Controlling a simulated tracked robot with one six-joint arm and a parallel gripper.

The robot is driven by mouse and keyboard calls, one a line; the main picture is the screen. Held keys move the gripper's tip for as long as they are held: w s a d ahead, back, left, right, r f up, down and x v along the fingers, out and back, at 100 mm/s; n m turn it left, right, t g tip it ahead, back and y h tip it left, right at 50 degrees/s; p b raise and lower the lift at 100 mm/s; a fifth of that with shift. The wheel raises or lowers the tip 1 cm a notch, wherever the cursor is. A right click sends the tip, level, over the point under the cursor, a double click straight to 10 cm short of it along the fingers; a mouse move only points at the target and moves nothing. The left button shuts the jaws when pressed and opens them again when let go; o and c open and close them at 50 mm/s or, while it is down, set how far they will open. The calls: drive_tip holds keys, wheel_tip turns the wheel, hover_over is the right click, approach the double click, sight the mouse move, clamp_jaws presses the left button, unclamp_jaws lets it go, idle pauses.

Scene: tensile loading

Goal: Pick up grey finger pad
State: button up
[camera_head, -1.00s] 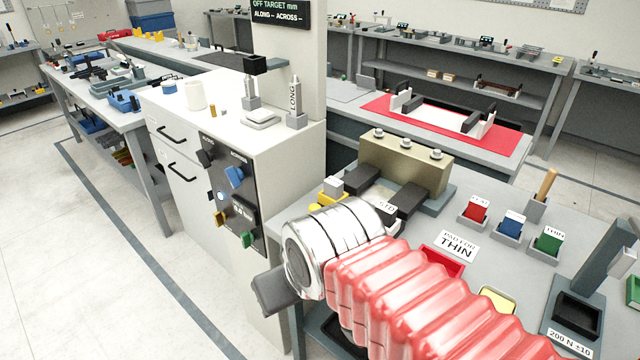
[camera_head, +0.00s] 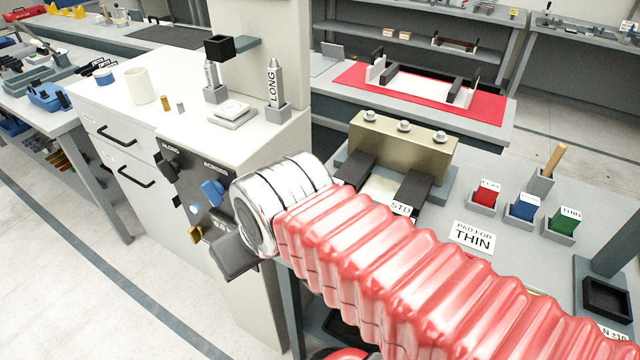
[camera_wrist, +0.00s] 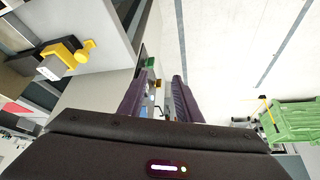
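My gripper (camera_wrist: 163,84) shows in the wrist view with its two dark fingers apart and nothing visibly between them. In the head view my red-sleeved arm crosses the front, and the dark gripper part (camera_head: 236,256) is beside the white cabinet's control panel. I cannot pick out the grey finger pad with certainty. A small light grey block (camera_wrist: 51,68) sits by a yellow piece (camera_wrist: 66,50) at the upper left of the wrist view, apart from the fingers. Red (camera_head: 486,195), blue (camera_head: 525,205) and green (camera_head: 565,220) labelled pieces stand in grey holders on the right bench.
The white cabinet (camera_head: 230,140) with its knobbed panel (camera_head: 185,190) stands close to my gripper. A brass-coloured fixture (camera_head: 400,143) with dark jaws is behind my arm. The "PAD FOR THIN" sign (camera_head: 472,237) lies on the bench. Open floor (camera_head: 70,290) is at left.

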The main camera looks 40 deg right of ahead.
drive_tip(key=shift+w, duration=0.45)
drive_tip(key=shift+o, duration=0.5)
drive_tip(key=shift+o, duration=1.4)
drive_tip(key=shift+w+d+r, duration=0.15)
drive_tip(key=shift+d, duration=0.05)
drive_tip(key=shift+o, duration=0.2)
drive_tip(key=w+d+r+n+g, duration=0.1)
drive_tip(key=w+d, duration=0.1)
drive_tip(key=d, duration=0.5)
drive_tip(key=w+d+r+n, duration=0.1)
drive_tip(key=w+d+r, duration=0.1)
drive_tip(key=d, duration=0.5)
drive_tip(key=shift+w+d+r+g, duration=0.2)
drive_tip(key=shift+w+d+g, duration=0.15)
drive_tip(key=shift+w, duration=0.35)
drive_tip(key=d+r+n+y, duration=0.1)
drive_tip(key=d+n, duration=0.1)
drive_tip(key=d, duration=1.2)
drive_tip(key=shift+s+y, duration=0.25)
drive_tip(key=shift+y, duration=0.05)
drive_tip(key=shift+f, duration=0.1)
drive_tip(key=shift+x, duration=4.2)
